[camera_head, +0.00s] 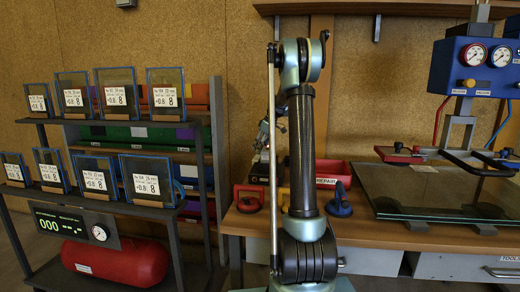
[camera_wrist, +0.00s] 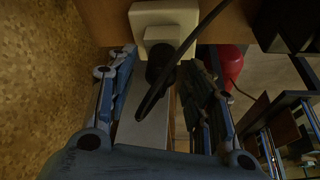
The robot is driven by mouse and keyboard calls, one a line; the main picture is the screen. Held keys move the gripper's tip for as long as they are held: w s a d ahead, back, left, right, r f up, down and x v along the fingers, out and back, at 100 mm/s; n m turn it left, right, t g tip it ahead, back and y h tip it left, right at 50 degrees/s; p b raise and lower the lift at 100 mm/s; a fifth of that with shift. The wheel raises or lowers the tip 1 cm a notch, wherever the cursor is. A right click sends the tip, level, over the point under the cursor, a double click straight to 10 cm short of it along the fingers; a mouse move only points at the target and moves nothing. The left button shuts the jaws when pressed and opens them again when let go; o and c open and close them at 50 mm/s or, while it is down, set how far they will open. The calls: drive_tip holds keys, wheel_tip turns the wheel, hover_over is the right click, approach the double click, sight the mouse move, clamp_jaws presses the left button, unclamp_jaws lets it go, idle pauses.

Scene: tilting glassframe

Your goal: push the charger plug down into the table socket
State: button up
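In the wrist view, a black plug (camera_wrist: 158,62) with a black cable (camera_wrist: 185,50) stands against a cream socket box (camera_wrist: 165,14) at the top of the picture. I cannot tell how deep the plug sits in the socket. My gripper (camera_wrist: 158,72) is open, with one finger to the left of the plug and one to the right. A gap shows between the left finger and the plug; contact on the right is unclear. In the head view my arm hides the plug and socket, and my gripper is not clearly visible.
The wooden workbench (camera_head: 375,235) holds a red suction cup (camera_head: 249,199), a blue one (camera_head: 339,204), a red bin (camera_head: 333,172) and a glass plate (camera_head: 440,190). A rack at left carries several framed glass panes (camera_head: 115,92) and a red tank (camera_head: 115,262).

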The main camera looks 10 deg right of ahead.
drive_tip(key=v, duration=1.1)
drive_tip(key=shift+r, duration=0.4)
drive_tip(key=shift+d, duration=0.1)
